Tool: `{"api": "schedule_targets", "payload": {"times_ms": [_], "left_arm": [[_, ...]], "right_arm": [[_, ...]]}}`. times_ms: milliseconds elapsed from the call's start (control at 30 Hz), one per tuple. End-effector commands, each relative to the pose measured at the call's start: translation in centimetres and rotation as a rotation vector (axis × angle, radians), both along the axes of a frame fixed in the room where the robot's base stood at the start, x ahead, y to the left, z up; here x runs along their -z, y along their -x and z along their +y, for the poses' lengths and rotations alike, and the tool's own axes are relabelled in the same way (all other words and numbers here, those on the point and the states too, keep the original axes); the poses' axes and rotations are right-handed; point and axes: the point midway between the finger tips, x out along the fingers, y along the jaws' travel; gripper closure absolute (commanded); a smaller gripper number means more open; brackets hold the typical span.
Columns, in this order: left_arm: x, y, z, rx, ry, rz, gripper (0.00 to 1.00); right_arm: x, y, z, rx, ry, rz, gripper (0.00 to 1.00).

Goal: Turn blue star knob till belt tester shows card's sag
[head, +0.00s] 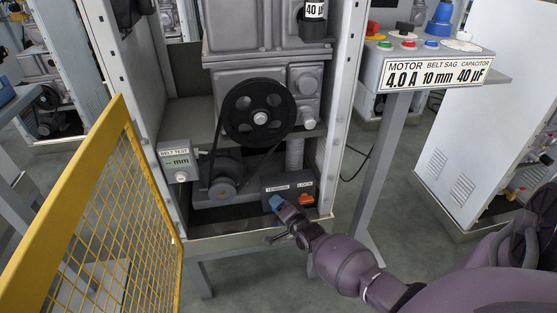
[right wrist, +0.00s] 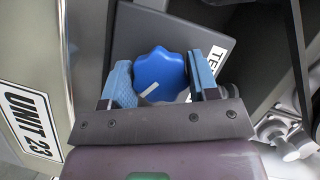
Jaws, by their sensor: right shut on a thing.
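The blue star knob (right wrist: 158,72) shows in the right wrist view, with a short white mark on its face. My right gripper (right wrist: 162,80) has its two blue-padded fingers on either side of the knob and is shut on it. In the head view the right gripper (head: 278,205) is at the tension panel (head: 287,185) and covers most of the knob. The belt tester (head: 180,161) is at the left of the machine; its green screen shows a dash-like mark before "mm", with no clear number. The card (head: 436,74) reads belt sag 10 mm. My left gripper is out of view.
An orange lock handle (head: 306,199) sits just right of the knob. The belt runs on a large black pulley (head: 259,112) above a motor (head: 222,187). A yellow mesh guard (head: 100,225) stands at the left. A button console (head: 430,45) stands at the right.

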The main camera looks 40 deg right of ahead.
Motion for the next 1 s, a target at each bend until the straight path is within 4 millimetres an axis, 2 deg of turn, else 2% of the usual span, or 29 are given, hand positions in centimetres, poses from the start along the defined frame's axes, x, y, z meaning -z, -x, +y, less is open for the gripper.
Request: {"api": "schedule_targets", "payload": {"times_ms": [33,333,900,933,1000], "left_arm": [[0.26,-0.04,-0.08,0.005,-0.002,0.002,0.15],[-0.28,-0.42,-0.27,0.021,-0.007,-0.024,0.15],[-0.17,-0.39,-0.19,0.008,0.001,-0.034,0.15],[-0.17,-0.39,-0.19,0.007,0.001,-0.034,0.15],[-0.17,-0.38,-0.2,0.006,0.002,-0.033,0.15]], "right_arm": [[0.55,0.22,-0.01,-0.002,-0.024,-0.009,0.69],[0.32,0.12,0.0,0.0,-0.134,-0.077,0.69],[0.08,0.01,0.09,-0.001,-0.163,-0.098,0.69],[0.08,0.01,0.09,-0.001,-0.163,-0.098,0.44],[0.08,0.0,0.08,-0.001,-0.163,-0.098,0.33]]}}
